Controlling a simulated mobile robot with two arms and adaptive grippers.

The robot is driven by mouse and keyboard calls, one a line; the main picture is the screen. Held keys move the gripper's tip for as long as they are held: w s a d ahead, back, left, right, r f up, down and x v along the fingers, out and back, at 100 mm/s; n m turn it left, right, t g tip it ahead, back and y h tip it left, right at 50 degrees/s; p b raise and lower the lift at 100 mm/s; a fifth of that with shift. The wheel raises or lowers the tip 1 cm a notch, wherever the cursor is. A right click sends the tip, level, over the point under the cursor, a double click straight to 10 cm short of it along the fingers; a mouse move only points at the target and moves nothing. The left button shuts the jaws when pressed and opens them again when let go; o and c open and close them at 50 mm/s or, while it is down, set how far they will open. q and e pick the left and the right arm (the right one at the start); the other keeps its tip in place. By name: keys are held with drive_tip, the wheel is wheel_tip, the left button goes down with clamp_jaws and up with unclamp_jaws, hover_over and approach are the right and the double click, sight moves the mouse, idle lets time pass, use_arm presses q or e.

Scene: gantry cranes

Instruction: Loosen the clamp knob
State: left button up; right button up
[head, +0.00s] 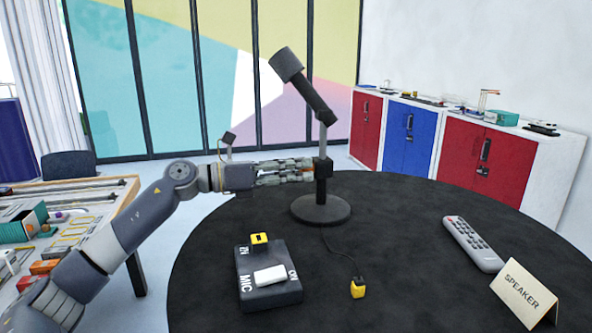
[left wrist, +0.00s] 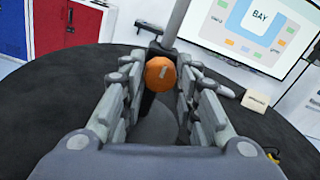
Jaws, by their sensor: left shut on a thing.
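The clamp knob (left wrist: 160,74) is an orange round knob with a pale mark, in the middle of the left wrist view. It sits on the dark clamp (head: 323,168) of a microphone stand (head: 321,210). My left gripper (head: 307,170) comes in level from the left at the clamp. In the left wrist view its fingers (left wrist: 162,66) are shut on the knob, one on each side. In the head view the fingers hide the knob. The microphone (head: 287,65) tilts up to the left on its boom. My right gripper is not in view.
On the round black table (head: 390,230) are a MIC box (head: 270,290) with a yellow plug, a loose yellow connector (head: 357,288) on a cable, a remote (head: 473,243) and a SPEAKER card (head: 523,292). A wooden bench (head: 70,190) stands left, cabinets (head: 455,145) behind right.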

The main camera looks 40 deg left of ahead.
use_arm(q)
drive_tip(key=n+p, duration=0.1)
drive_tip(key=n, duration=0.3)
drive_tip(key=shift+r+n, duration=0.1)
drive_tip(key=shift+n, duration=0.3)
drive_tip(key=n+p, duration=0.2)
drive_tip(key=n, duration=0.1)
drive_tip(key=shift+n, duration=0.3)
drive_tip(key=n+p, duration=0.3)
drive_tip(key=n, duration=0.1)
drive_tip(key=shift+r+n, duration=0.1)
drive_tip(key=shift+n, duration=0.2)
drive_tip(key=shift+n+p, duration=1.2)
drive_tip(key=shift+n, duration=0.5)
drive_tip(key=shift+f, duration=0.2)
drive_tip(key=o, duration=1.1)
drive_tip(key=shift+c, duration=0.2)
